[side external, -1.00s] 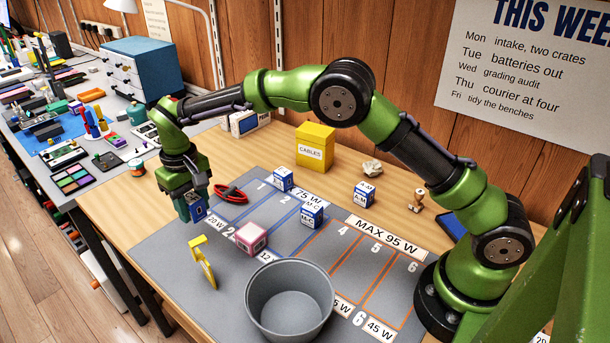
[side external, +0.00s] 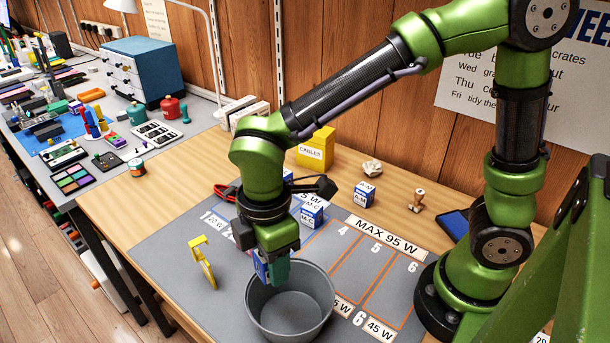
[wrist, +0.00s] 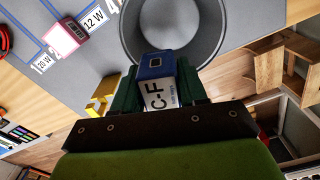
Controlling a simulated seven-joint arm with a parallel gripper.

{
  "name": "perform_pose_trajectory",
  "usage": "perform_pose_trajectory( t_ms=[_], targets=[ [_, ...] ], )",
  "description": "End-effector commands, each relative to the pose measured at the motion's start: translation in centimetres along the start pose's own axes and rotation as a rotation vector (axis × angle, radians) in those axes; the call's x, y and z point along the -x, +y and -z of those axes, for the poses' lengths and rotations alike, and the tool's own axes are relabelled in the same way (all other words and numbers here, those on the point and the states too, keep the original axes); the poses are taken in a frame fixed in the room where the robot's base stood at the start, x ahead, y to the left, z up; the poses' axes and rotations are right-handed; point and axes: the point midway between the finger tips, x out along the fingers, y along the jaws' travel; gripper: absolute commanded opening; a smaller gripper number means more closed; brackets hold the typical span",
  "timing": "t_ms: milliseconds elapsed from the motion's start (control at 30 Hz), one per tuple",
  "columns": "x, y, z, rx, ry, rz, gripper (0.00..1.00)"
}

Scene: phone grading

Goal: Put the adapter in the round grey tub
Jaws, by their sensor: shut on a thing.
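My gripper (side external: 271,271) is shut on a blue-and-white adapter (side external: 260,266) and holds it at the left rear rim of the round grey tub (side external: 286,333). In the wrist view the adapter (wrist: 158,92) is between the fingers, with "C-F" on its white face and a blue end with a dark square. The tub (wrist: 216,30) lies just beyond it there, and its visible floor is empty. I cannot tell whether the adapter's lower end is above the rim or touching it.
A yellow stand (side external: 203,262) is left of the tub. A pink-and-white block (wrist: 63,38) lies on the marked grey mat, hidden behind my gripper in the side view. Blue-and-white blocks (side external: 312,216) and a yellow CABLES box (side external: 315,150) are behind.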

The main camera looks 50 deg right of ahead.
Motion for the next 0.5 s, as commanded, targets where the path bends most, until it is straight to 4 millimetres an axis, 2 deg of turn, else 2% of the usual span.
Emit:
perform_pose_trajectory(
  t_ms=[33,133,333,500],
  targets=[
    [-0.7,-1.0,-0.9,0.077,-0.003,-0.001,0.13],
    [-2.0,-2.2,-1.9,0.218,-0.003,0.001,0.13],
    [-3.3,-2.1,-1.9,0.328,-0.003,0.005,0.13],
    [-6.6,-2.2,-1.9,0.333,-0.004,0.007,0.13]
  ],
)
